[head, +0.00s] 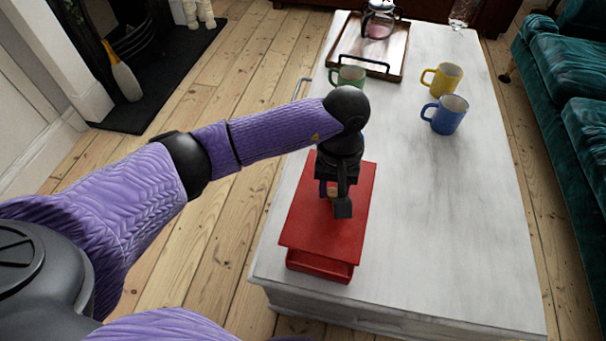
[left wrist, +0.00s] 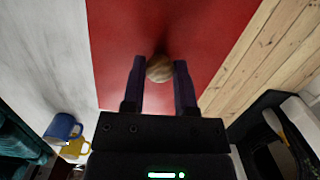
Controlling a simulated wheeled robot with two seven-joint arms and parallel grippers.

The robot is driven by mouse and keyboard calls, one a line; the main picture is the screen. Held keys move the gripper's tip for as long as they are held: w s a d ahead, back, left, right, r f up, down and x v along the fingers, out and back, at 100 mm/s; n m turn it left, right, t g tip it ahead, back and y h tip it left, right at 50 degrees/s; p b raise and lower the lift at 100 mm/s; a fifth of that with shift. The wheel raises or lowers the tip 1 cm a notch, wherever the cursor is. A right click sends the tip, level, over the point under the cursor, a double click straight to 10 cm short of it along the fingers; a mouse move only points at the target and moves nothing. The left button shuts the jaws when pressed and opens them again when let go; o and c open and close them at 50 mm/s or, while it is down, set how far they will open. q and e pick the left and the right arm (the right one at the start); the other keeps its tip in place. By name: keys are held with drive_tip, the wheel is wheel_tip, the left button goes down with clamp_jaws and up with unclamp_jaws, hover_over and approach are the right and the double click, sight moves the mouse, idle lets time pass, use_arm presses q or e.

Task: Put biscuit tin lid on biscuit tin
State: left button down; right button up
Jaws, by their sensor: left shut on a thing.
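The biscuit tin lid (head: 318,230) is a flat red rectangle with a round wooden knob (left wrist: 159,68). My left gripper (head: 336,196) is shut on the knob, above the middle of the lid. The biscuit tin (head: 320,267) is a red box on the white table, under the lid. Its near end shows below the lid's near edge, with part of its inside visible, so the lid does not look flush there. The lid (left wrist: 120,35) fills the middle of the left wrist view and hides the tin. My right gripper is in neither view.
The white table (head: 430,220) is clear right of the tin. Green (head: 349,77), yellow (head: 442,79) and blue (head: 445,114) mugs stand farther back. A wooden tray (head: 392,58) with a glass pot (head: 379,20) is at the far end. A teal sofa (head: 575,110) stands to the right.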

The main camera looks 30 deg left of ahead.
use_arm(q)
drive_tip(key=f+b, duration=0.4)
drive_tip(key=f, duration=0.5)
drive_tip(key=shift+d+f, duration=0.1)
drive_tip(key=shift+d, duration=0.1)
drive_tip(key=shift+w+r, duration=0.1)
drive_tip(key=shift+r, duration=0.15)
drive_tip(key=shift+f, duration=0.1)
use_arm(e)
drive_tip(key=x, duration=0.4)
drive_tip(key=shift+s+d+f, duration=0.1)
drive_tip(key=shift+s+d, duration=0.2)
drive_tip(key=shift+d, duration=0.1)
use_arm(q)
drive_tip(key=c, duration=0.7)
unclamp_jaws()
drive_tip(key=o, duration=0.3)
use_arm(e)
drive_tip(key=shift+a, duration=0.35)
